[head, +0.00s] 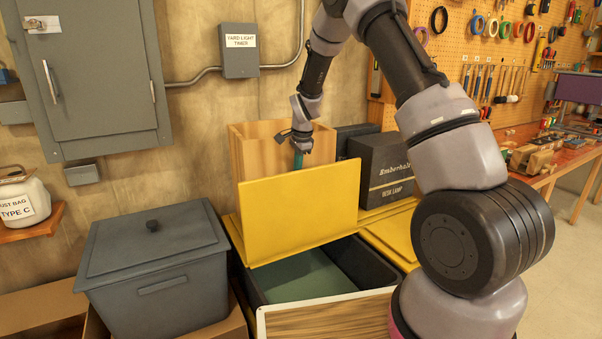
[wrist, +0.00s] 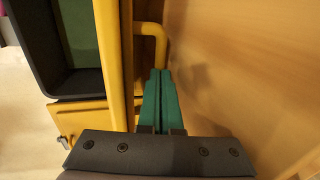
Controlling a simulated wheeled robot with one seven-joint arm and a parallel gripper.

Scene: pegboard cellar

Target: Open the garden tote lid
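The yellow lid (head: 300,210) stands raised, roughly upright, at the back of a dark open tote (head: 375,262) with a green inside. I take this as the garden tote; no label is readable. In the wrist view the lid (wrist: 118,60) is edge-on, with a yellow bar handle (wrist: 153,30) on its wall-facing side. My gripper (head: 298,160) is behind the lid's top edge, its fingertips partly hidden there. In the wrist view its green fingers (wrist: 160,75) are together with nothing between them, close beside the handle. Contact cannot be told.
A wooden box (head: 262,150) stands close behind the lid and gripper. A black lamp box (head: 386,168) stands to the right. A grey lidded bin (head: 155,265) is at the left. A wood-grained panel (head: 330,318) is in front of the tote. Grey cabinet (head: 95,80) on the wall.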

